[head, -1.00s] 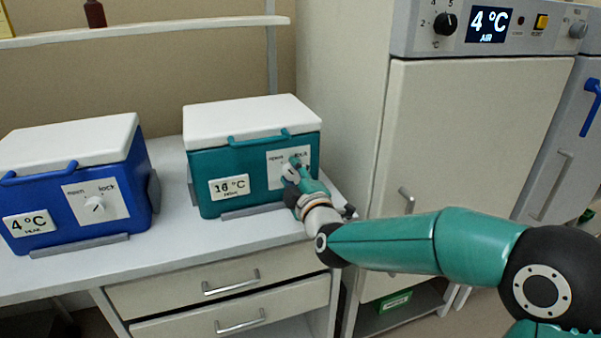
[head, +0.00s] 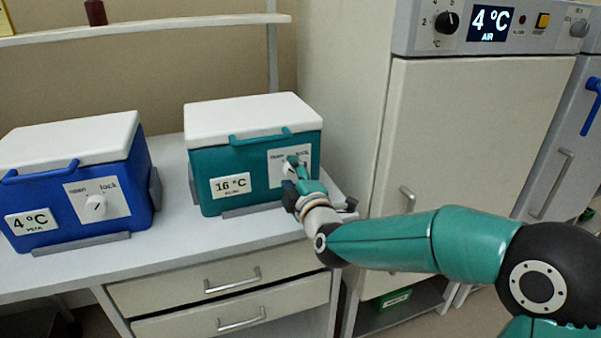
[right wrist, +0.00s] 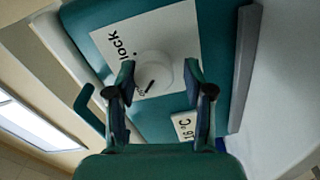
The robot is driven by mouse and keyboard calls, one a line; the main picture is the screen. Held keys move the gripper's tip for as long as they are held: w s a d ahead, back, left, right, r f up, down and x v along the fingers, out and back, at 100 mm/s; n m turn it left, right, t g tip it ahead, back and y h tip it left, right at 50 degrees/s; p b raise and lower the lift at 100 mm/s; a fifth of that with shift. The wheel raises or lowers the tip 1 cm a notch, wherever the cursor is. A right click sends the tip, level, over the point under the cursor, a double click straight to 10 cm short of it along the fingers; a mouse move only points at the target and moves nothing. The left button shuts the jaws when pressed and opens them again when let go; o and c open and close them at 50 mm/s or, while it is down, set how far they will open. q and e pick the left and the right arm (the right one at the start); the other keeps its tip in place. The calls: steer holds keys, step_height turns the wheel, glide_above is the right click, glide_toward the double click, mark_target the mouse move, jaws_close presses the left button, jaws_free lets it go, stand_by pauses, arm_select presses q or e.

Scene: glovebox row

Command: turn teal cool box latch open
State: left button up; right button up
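The teal cool box (head: 205,172) with a white lid stands on the bench. Its front has a "16 °C" label (head: 231,185) and a white latch plate (head: 304,161). In the right wrist view the latch is a round white knob (right wrist: 155,72) with a dark mark on its lower left side, towards a partly hidden word. "lock" is readable on the plate. My right gripper (head: 292,165) is at the knob. In the wrist view its fingers (right wrist: 158,72) are apart, one on each side of the knob, with a gap on the right. My left gripper is not in view.
A blue cool box (head: 50,205) with a similar knob stands to the left on the bench (head: 165,235). A tall white cabinet (head: 470,140) with a "4 °C" display is close on the right. Drawers (head: 215,290) are below the bench.

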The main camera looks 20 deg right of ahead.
steer(key=shift+o, duration=0.2)
steer(key=shift+d+r, duration=0.1)
steer(key=shift+r, duration=0.05)
steer(key=shift+s, duration=0.15)
steer(key=s, duration=1.1)
steer(key=shift+s+d, duration=0.2)
steer(key=shift+s, duration=0.15)
